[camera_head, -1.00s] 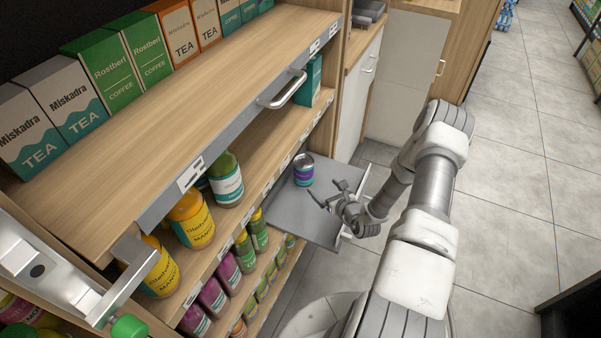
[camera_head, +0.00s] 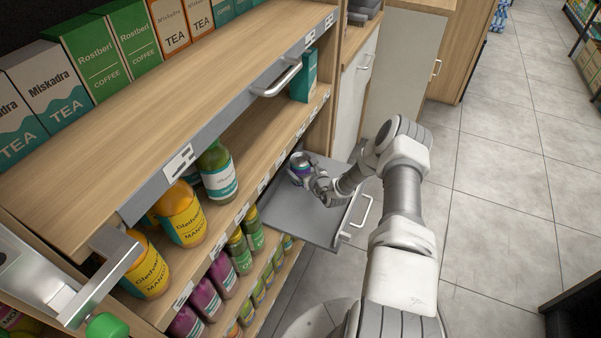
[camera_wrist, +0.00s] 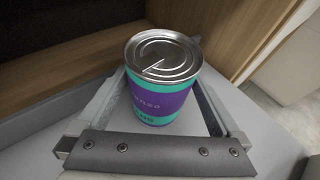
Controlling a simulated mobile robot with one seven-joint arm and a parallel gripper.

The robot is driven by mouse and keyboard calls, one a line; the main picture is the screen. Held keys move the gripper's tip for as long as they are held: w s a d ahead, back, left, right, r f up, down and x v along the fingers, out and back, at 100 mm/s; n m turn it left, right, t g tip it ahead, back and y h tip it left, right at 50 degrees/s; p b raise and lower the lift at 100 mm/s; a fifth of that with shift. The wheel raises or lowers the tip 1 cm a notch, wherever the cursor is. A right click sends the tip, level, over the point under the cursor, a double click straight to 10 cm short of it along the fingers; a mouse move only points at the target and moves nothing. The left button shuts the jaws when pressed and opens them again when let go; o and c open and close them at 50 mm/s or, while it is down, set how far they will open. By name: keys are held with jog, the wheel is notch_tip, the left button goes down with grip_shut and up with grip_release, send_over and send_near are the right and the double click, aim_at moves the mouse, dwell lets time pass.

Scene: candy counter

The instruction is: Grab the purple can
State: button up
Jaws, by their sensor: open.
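The purple can (camera_wrist: 160,100), purple with teal bands and a silver lid, stands upright in the wrist view. In the head view the can (camera_head: 299,169) shows small at the back of the grey pull-out tray (camera_head: 290,217), partly covered by my gripper (camera_head: 302,166). In the wrist view my gripper (camera_wrist: 158,105) is open, with one finger along each side of the can. I cannot tell whether either finger touches it.
A wooden wall (camera_wrist: 85,52) rises close behind the can. The tray's front is bare, with a handle (camera_head: 361,211). Open floor lies at the right.

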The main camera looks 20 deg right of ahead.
jog(key=shift+w+f, duration=0.15)
jog(key=shift+w, duration=0.35)
jog(key=c, duration=1.6)
